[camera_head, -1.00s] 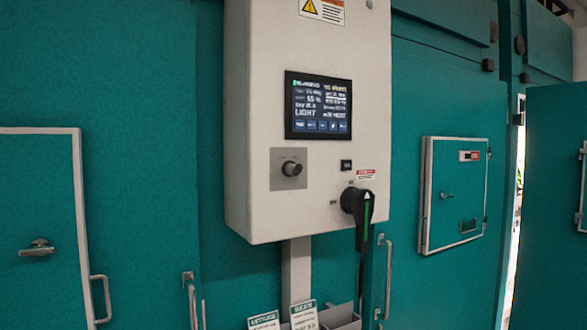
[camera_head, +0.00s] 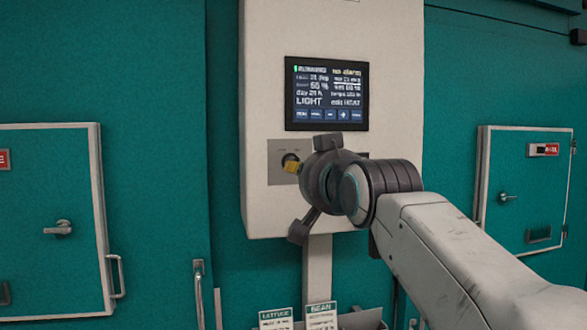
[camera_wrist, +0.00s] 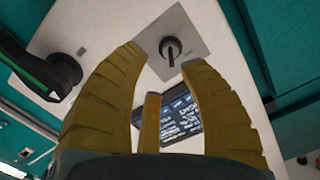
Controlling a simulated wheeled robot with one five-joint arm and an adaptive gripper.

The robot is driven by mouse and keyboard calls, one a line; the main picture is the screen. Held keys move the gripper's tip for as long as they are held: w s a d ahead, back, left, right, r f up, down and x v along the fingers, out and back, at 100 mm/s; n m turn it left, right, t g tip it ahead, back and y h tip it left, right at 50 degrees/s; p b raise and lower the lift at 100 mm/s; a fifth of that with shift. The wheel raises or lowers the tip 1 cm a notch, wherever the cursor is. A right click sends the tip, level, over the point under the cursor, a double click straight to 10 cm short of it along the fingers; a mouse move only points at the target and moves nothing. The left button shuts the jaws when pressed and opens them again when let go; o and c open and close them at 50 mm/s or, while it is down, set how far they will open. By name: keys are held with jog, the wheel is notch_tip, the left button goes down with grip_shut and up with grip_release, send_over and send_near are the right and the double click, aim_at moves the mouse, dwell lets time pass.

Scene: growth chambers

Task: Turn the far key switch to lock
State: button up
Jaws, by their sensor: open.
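The key switch is a small dark round knob on a square grey plate (camera_head: 278,176), on the front of a white control box (camera_head: 265,90). My gripper (camera_head: 292,167) is in front of the plate in the head view, with a yellow fingertip over part of the switch. In the wrist view the key switch (camera_wrist: 171,48) shows whole, with a slim dark bar across it. I cannot tell whether a tip touches the plate.
A lit screen (camera_head: 326,95) sits above the switch. A black handle with a green stripe (camera_wrist: 52,75) juts from the box beside the switch in the wrist view; my arm hides it in the head view. Labelled cards (camera_head: 321,316) stand below. Teal doors flank the box.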

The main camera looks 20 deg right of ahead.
jog(key=shift+m+t, duration=0.3)
jog(key=shift+m, duration=0.5)
jog(key=shift+w+a+r+p, duration=0.1)
jog(key=shift+w+r+p, duration=0.1)
jog(key=shift+w+p, duration=0.9)
jog(key=shift+w+d+r+p, duration=0.1)
jog(key=shift+w+r+p, duration=0.1)
jog(key=shift+w+p, duration=0.85)
jog(key=shift+w+a+r+p, duration=0.15)
jog(key=shift+w+p, duration=0.5)
jog(key=shift+w, duration=0.9)
jog(key=shift+c, duration=0.3)
grip_shut()
